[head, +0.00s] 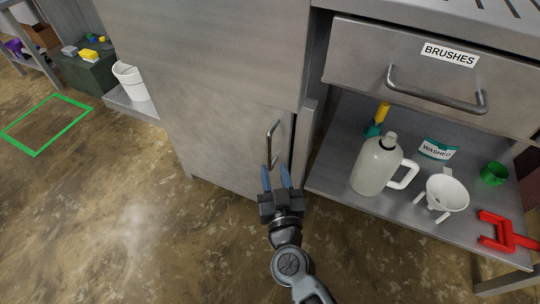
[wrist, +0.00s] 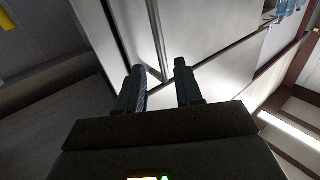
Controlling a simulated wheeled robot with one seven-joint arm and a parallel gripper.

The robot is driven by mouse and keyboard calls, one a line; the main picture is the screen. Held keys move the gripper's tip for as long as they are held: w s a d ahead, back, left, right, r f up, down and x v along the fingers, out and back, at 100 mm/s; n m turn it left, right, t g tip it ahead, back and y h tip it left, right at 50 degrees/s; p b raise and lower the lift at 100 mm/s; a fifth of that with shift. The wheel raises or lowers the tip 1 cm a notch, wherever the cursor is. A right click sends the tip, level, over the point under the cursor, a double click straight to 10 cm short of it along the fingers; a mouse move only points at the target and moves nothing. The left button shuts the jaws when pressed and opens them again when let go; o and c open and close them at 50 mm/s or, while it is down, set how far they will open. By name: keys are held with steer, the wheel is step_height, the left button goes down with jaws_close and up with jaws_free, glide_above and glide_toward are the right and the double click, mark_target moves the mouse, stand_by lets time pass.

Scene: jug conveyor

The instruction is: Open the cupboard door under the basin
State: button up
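The cupboard door (head: 225,140) is a grey metal panel below the basin front (head: 215,45), and it looks shut. Its upright bar handle (head: 273,143) is near the door's right edge. My gripper (head: 276,168) is just below and in front of the handle in the head view, with its two blue fingers apart. In the wrist view my gripper (wrist: 163,75) is open too, and a thin bar that looks like the handle (wrist: 156,40) ends near the gap between the fingertips. I cannot tell whether the fingers touch it.
Right of the door is a drawer labelled BRUSHES (head: 435,75). Below it, a shelf (head: 335,165) holds a white jug (head: 375,168), a funnel (head: 444,194), a green cup (head: 494,174) and a red tool (head: 500,232). A white bucket (head: 131,82) stands at left. The floor at left is clear.

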mark_target(269, 152)
steer(key=b+x, duration=0.2)
steer(key=x, duration=0.6)
steer(key=shift+s+b, duration=0.1)
steer(key=shift+b, duration=0.3)
jaws_close()
